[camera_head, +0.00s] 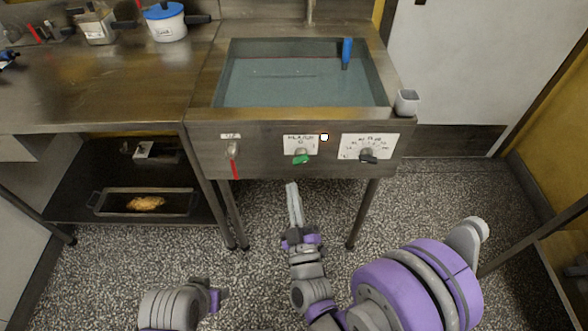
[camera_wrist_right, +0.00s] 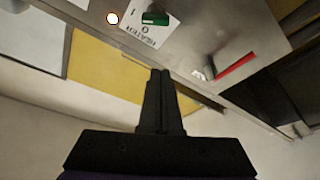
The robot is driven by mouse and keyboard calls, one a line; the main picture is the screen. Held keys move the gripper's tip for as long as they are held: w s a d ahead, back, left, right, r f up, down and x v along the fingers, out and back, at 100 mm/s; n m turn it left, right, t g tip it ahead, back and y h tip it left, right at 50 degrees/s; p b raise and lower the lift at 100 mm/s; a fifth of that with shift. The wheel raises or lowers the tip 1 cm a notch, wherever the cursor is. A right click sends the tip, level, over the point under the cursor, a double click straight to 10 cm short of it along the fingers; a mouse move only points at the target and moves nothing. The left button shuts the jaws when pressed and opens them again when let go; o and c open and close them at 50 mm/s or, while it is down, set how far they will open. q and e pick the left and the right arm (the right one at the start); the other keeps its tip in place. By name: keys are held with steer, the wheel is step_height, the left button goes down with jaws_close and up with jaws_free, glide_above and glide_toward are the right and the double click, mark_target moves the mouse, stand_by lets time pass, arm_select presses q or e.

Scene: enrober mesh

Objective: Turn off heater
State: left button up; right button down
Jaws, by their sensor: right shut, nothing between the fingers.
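The heater switch is a green knob (camera_head: 302,159) on a white plate labelled for the heater, on the front of the steel basin unit. It also shows near the top of the right wrist view (camera_wrist_right: 155,18), with I and O marks on its label. A small white light (camera_head: 324,137) glows beside the plate; it also shows in the wrist view (camera_wrist_right: 112,18). My right gripper (camera_head: 291,186) is shut and empty, just below and slightly left of the green knob in the head view, apart from it. In the wrist view its fingers (camera_wrist_right: 160,73) point toward the panel.
A red-handled valve (camera_head: 234,160) is left of the heater plate, and a dark dial (camera_head: 368,157) is right of it. The basin (camera_head: 215,95) above holds greyish liquid and a blue item (camera_head: 347,52). A small grey cup (camera_head: 407,102) hangs at the right corner. Floor below is clear.

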mark_target(301, 157)
steer(key=x, duration=1)
steer(key=shift+w+d+f, duration=0.1)
steer(key=shift+w, duration=0.1)
steer(key=f, duration=0.1)
steer(key=d+f, duration=0.1)
steer(key=shift+s+d+f+b, duration=0.15)
steer(key=shift+d+f+b, duration=0.05)
steer(key=shift+f+b, duration=0.15)
steer(key=shift+d+f, duration=0.25)
steer(key=shift+f, duration=0.1)
